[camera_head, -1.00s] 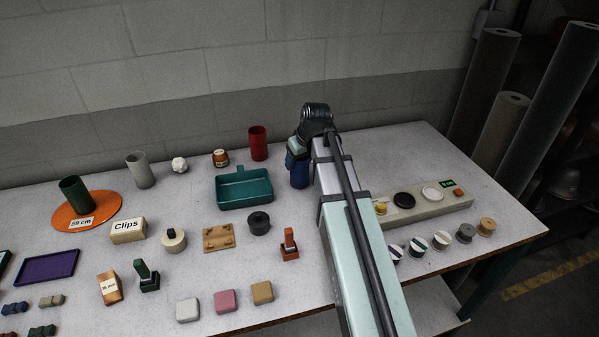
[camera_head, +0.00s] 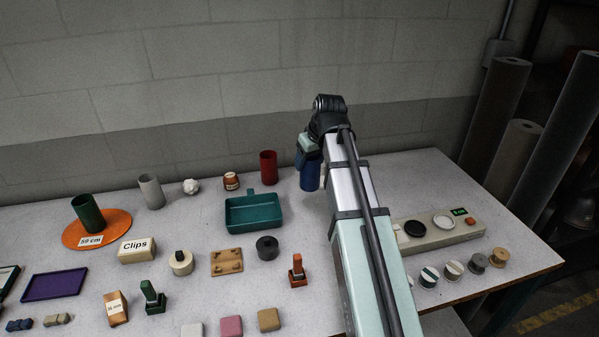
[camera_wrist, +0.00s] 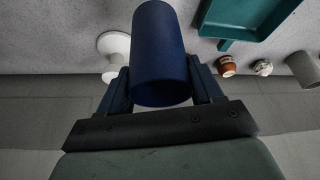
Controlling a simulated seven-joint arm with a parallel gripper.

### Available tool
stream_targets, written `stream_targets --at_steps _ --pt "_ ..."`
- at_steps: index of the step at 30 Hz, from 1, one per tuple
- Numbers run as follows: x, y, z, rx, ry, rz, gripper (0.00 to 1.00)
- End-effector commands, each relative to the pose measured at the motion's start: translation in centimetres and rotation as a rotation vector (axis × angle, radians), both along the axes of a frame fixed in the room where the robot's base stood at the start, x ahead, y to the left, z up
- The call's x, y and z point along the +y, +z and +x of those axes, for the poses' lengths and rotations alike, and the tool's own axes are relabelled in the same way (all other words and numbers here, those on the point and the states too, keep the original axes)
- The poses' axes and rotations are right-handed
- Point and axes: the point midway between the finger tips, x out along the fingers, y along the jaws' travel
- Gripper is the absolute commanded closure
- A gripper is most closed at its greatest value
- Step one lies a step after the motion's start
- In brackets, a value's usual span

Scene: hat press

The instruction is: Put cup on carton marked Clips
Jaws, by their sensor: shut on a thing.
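My gripper (camera_wrist: 162,75) is shut on a blue cup (camera_wrist: 158,50), one finger on each side. In the head view the blue cup (camera_head: 309,176) hangs below my gripper (camera_head: 308,152), near the back of the table, right of the red cup (camera_head: 268,168); it seems raised off the table. The carton marked Clips (camera_head: 137,251) is a tan box at the left, its top bare. A green cup (camera_head: 88,213) stands on an orange disc (camera_head: 118,222) behind it. A grey cup (camera_head: 151,192) stands at the back.
A teal tray (camera_head: 252,213) lies between the blue cup and the carton. A jar (camera_head: 231,181), a white lump (camera_head: 191,186), a weight (camera_head: 181,263), a wooden plate (camera_head: 227,262) and a dark ring (camera_head: 267,248) are around. A white object (camera_wrist: 114,44) stands near my gripper.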

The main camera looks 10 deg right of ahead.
Motion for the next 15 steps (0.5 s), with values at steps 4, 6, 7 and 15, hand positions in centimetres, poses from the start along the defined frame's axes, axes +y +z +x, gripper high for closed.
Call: stream_targets --at_steps 4,6,7,15 --pt "0.0 0.7 0.0 -0.001 0.0 0.0 0.85" --pt "0.0 0.8 0.0 -0.001 0.0 0.0 0.85" --pt "0.0 0.9 0.0 -0.001 0.0 0.0 0.85" --pt "3.3 0.8 0.2 -0.001 0.048 0.0 0.85"
